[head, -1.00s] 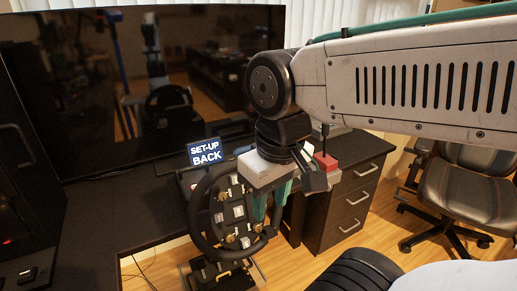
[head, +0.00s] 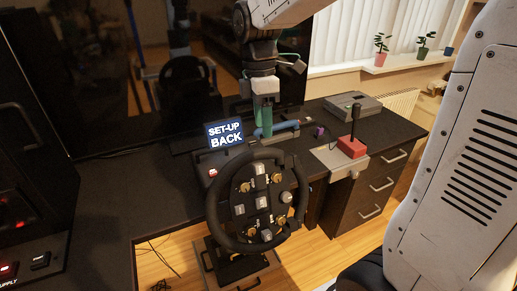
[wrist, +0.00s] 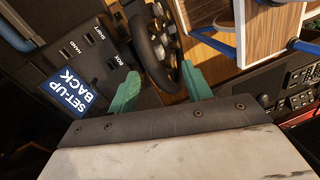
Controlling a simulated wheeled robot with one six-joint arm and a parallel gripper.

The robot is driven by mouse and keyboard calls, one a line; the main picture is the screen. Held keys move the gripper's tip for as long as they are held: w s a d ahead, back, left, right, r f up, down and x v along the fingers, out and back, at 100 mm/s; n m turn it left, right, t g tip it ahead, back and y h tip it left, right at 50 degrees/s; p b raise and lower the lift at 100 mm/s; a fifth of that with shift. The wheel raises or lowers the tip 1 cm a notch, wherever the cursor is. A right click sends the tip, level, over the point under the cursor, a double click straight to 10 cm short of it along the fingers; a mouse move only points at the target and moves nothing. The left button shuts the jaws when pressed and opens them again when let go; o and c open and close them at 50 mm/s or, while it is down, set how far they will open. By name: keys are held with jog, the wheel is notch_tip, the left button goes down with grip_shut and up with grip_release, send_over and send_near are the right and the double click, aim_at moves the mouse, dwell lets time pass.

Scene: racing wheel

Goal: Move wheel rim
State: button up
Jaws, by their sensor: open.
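The wheel rim (head: 212,207) is a thick black ring around a button plate (head: 263,200) with several grey and gold controls. It stands upright and tilted at the front edge of the black desk. In the wrist view the rim (wrist: 147,48) shows edge-on at the top, beyond the fingers. My gripper (head: 264,122) has green fingers and points down above the desk, behind the top of the rim in the head view. In the wrist view my gripper (wrist: 161,90) has its fingers wide apart with nothing held. The rim looks apart from them, though the right finger overlaps its edge in view.
A "SET-UP BACK" display (head: 225,134) stands just left of my gripper. A large dark screen (head: 130,80) is behind. A red-based lever (head: 352,146) and grey box (head: 353,105) are on the right. The desk's left part (head: 110,200) is largely clear.

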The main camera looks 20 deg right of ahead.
aim_at(259, 150)
jog(key=shift+w+a+f+n, duration=0.1)
jog(key=shift+w+f+n, duration=0.25)
jog(key=shift+w+n, duration=0.15)
jog(key=shift+w+a+f+n, duration=0.1)
jog(key=shift+w+f+n, duration=0.25)
jog(key=shift+w, duration=0.25)
jog(key=f, duration=0.5)
jog(key=s+f, duration=0.1)
jog(key=f, duration=0.1)
jog(key=shift+s+f, duration=0.1)
jog(key=shift+f, duration=0.2)
grip_shut()
